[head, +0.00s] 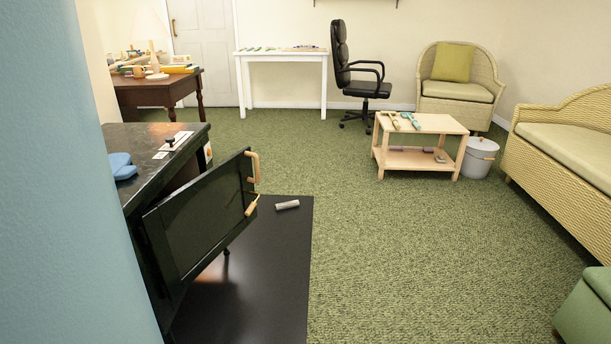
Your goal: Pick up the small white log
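A small white log (287,205), greyish-white and short, lies on its side on the black floor panel (262,270), near the panel's far right corner. It lies just right of the open dark door (205,215) of a black cabinet-like unit. Nothing covers the log. Neither of my grippers shows in the head view.
The open door has tan handles (254,167) and juts over the panel. A blue-grey wall (75,190) blocks the near left. A low wooden table (415,160), a grey lidded bin (479,157) and a wicker sofa (570,150) stand farther right. Green carpet (420,260) is clear.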

